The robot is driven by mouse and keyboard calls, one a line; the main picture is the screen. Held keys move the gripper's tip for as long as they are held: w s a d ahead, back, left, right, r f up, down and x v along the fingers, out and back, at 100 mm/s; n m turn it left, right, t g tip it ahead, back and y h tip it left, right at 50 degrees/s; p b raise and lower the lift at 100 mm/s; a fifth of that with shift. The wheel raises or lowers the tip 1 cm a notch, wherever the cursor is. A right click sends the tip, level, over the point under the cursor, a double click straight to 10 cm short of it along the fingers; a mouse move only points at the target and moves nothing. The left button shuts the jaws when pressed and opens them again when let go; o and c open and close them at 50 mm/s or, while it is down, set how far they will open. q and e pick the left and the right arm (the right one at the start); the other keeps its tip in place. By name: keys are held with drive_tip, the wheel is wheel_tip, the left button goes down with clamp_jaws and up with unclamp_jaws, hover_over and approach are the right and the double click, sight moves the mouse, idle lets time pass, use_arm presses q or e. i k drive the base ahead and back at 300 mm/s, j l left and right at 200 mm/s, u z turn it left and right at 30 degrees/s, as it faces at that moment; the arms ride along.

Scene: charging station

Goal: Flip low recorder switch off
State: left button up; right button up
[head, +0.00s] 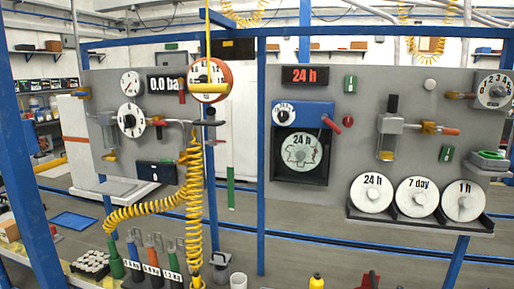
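The chart recorder (303,142) hangs on the right grey panel, with a blue top, a dial, a red handle at its right and a round 24 h chart in its dark window. One small green switch (350,83) sits above it, right of the red-lit 24 h display (305,75). A second, lower green switch (447,153) sits further right, above the discs. Both carry a small pale mark; their on or off position is too small to tell. Neither of my grippers is in view.
Discs marked 24 h (372,193), 7 day (416,197) and 1 h (463,201) stand on a dark shelf (420,222) jutting from the panel. A glass filter (388,135) projects beside the lower switch. Blue posts and a coiled yellow hose (194,190) stand left.

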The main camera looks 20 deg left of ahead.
sight(351, 82)
drive_tip(key=i+j+u, duration=0.25)
drive_tip(key=i, duration=0.35)
drive_tip(key=i+j+u, duration=0.2)
drive_tip(key=i, duration=0.4)
drive_tip(key=l, duration=0.1)
